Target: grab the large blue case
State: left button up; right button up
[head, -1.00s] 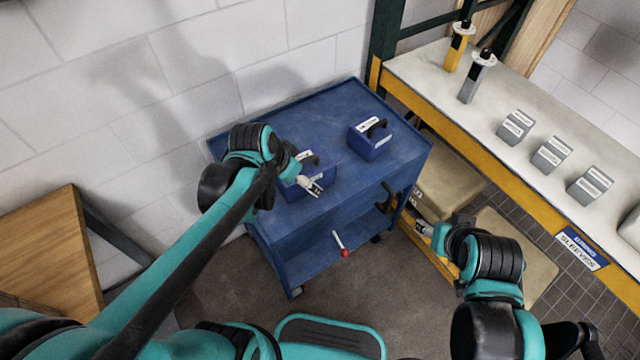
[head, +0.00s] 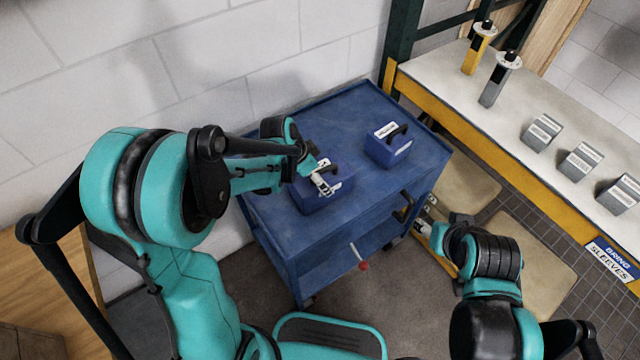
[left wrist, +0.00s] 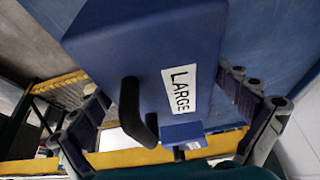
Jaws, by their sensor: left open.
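The large blue case (head: 318,204) stands on top of the blue cart, partly hidden by my left gripper (head: 326,184) in the head view. In the left wrist view the case (left wrist: 125,55) fills the middle, with a white label reading LARGE and a black handle (left wrist: 131,108). My left gripper (left wrist: 170,108) is open there, one finger at each side of the case; I cannot tell whether either touches it. My right gripper (head: 424,229) is low, beside the cart's right side; its jaws are too small to read.
A second blue case (head: 386,152) stands behind and right on the cart (head: 345,122); a blue case (left wrist: 182,130) also shows beyond in the wrist view. A white-topped bench (head: 515,112) at right holds grey blocks (head: 580,162) and two upright tools. A wall is behind the cart.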

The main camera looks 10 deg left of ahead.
pick_arm(q)
jog(key=shift+b+x, duration=0.3)
jog(key=shift+x, duration=0.95)
jog(key=shift+r, duration=0.1)
jog(key=c, duration=1.2)
jog(key=shift+r, duration=0.1)
